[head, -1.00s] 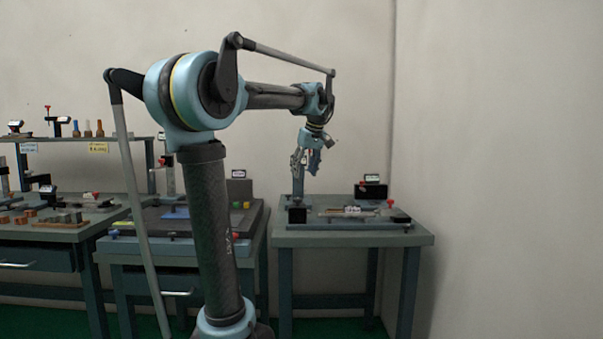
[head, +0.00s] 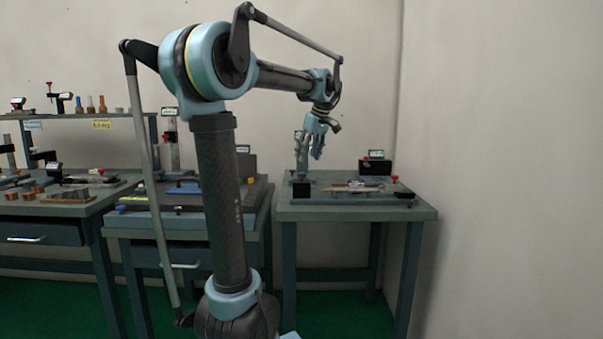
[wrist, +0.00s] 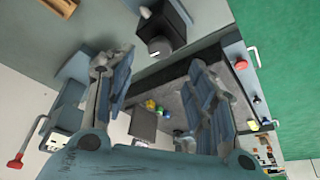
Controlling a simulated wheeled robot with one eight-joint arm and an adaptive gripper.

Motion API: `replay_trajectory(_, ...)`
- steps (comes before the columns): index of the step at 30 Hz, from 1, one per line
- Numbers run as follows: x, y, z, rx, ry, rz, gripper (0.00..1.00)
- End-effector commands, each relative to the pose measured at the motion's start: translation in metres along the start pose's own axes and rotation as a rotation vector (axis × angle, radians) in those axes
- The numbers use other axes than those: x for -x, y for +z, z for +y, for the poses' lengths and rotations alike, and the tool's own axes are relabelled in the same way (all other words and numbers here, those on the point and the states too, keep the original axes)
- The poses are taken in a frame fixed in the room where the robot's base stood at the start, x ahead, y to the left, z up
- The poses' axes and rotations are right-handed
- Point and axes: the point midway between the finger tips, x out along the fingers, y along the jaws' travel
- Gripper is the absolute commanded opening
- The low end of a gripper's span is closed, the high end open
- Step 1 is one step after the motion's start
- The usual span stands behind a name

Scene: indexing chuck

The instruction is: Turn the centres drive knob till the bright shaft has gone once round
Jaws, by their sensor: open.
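My gripper (head: 317,153) hangs above the back left of the right-hand bench. It is open and empty; in the wrist view its two fingers (wrist: 158,72) stand wide apart. A dark block (head: 302,189) sits at that bench's front left. In the wrist view a dark block (wrist: 172,25) with a pale round face (wrist: 160,47), perhaps the drive knob, lies beyond the fingertips, apart from them. A pale piece (head: 350,187) lies across the bench fixture; I cannot tell whether it is the bright shaft. A small red knob (head: 395,178) is at the fixture's right.
A dark box with a label (head: 375,167) stands at the bench's back right. A blue-grey post (head: 301,152) rises close beside my gripper. The middle bench (head: 140,222) and the left bench (head: 60,209) carry other fixtures. A wall closes off the right side.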

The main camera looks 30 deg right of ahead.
Motion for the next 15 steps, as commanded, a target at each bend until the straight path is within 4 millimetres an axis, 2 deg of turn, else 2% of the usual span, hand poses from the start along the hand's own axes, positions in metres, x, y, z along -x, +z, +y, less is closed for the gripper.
replay_trajectory(3,-0.022,-0.001,0.000,0.002,-0.001,0.000,0.51)
replay_trajectory(9,-0.054,0.000,0.000,0.002,0.000,0.000,0.51)
replay_trajectory(15,-0.073,0.000,0.000,0.001,0.001,0.000,0.51)
